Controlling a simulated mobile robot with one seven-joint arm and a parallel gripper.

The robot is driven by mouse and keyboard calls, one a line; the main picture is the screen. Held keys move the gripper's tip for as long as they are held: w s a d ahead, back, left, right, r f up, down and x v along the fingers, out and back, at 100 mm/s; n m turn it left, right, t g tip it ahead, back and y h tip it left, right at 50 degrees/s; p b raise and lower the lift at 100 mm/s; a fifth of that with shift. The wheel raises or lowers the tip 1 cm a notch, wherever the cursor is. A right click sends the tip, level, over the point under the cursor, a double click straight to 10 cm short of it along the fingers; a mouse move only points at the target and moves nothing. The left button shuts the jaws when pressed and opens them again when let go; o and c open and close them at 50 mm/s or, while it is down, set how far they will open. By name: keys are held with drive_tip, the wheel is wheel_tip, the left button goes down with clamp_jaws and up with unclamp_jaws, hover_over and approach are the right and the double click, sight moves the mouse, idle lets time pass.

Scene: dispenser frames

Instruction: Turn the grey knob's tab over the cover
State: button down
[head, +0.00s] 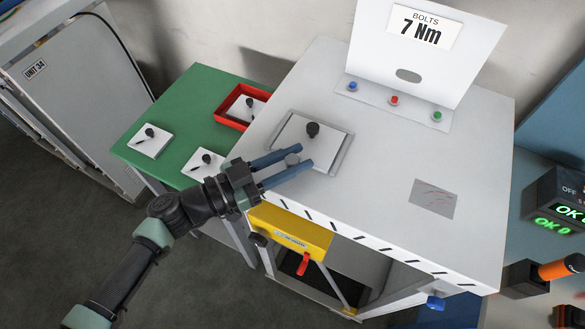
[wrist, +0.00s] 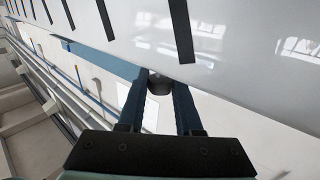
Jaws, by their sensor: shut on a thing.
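The cover is a white square plate (head: 306,145) with a black round handle (head: 313,129), lying between grey rails on the white bench top. The grey knob (head: 292,159) is at the cover's near edge. My gripper (head: 304,156) reaches in from the lower left, with its two blue fingers on either side of the knob and shut on it. In the wrist view the knob (wrist: 159,83) shows dark between the fingertips of my gripper (wrist: 164,82). I cannot make out the knob's tab or which way it points; the fingers partly hide that area.
A sign panel (head: 400,58) and three coloured buttons (head: 394,100) stand at the back of the bench. A yellow box (head: 290,231) with a red lever hangs below the front edge. A green table (head: 180,115) at left holds white plates and a red tray (head: 230,116).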

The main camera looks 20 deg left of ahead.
drive_tip(key=shift+f+m+g+h+b, duration=0.2)
drive_tip(key=shift+m+g+h+b, duration=0.9)
drive_tip(key=shift+b, duration=0.3)
drive_tip(key=shift+r, duration=0.1)
drive_tip(key=c, duration=0.6)
unclamp_jaws()
drive_tip(key=shift+a, duration=0.1)
drive_tip(key=shift+s+a+b, duration=0.3)
drive_tip(key=shift+b, duration=0.05)
drive_tip(key=shift+b+v, duration=2.05)
drive_tip(key=shift+v, duration=4)
